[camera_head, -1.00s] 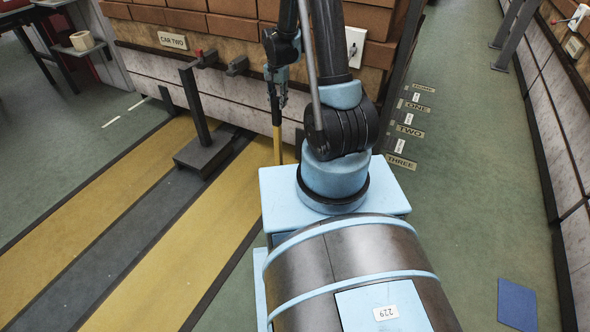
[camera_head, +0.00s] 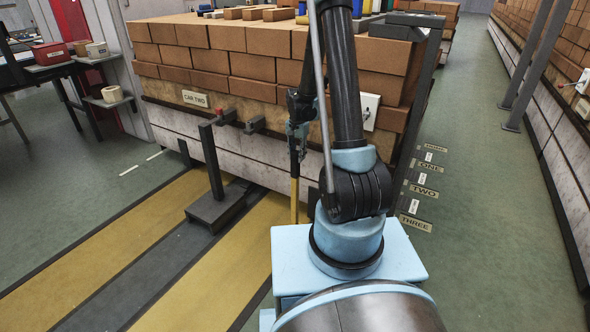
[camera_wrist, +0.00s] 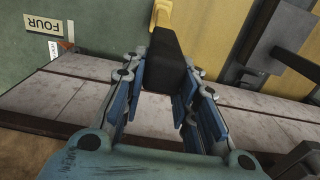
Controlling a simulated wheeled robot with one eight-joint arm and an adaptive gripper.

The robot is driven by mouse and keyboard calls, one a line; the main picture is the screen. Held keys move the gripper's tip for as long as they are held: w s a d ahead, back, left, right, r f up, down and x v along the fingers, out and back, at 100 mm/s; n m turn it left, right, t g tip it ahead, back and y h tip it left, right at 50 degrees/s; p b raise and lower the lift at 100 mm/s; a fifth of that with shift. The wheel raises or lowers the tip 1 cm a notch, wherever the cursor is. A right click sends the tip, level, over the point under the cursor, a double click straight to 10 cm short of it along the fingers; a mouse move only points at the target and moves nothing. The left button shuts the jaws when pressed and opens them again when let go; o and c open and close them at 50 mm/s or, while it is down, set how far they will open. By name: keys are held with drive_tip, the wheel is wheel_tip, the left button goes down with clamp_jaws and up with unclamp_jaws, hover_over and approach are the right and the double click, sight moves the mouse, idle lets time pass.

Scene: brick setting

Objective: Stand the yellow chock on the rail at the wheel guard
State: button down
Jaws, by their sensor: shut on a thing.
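My gripper (camera_head: 297,142) is shut on the dark upper part of the yellow chock (camera_head: 295,200). The chock looks like a long upright bar hanging below my fingers in front of the car's side. In the wrist view the dark part runs between my gripper's fingers (camera_wrist: 163,82), and the chock's yellow end (camera_wrist: 165,14) points away. A dark post on a flat block (camera_head: 215,207) stands on the floor track to its left; I cannot tell if this is the wheel guard. The dark grey track strip (camera_head: 140,270) runs between yellow bands. Whether the chock touches the floor is unclear.
A brick-loaded car labelled CAR TWO (camera_head: 195,98) stands close behind my gripper. Floor labels (camera_head: 415,222) lie to the right. The green aisle at right is clear. A side table (camera_head: 65,70) stands at far left.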

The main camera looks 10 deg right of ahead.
drive_tip(key=w+d+f, duration=0.3)
drive_tip(key=w+d, duration=0.4)
drive_tip(key=w, duration=0.4)
drive_tip(key=shift+d+f, duration=0.25)
drive_tip(key=shift+d, duration=0.15)
drive_tip(key=shift+f, duration=0.15)
drive_tip(key=c, duration=1.2)
unclamp_jaws()
drive_tip(key=shift+c, duration=0.2)
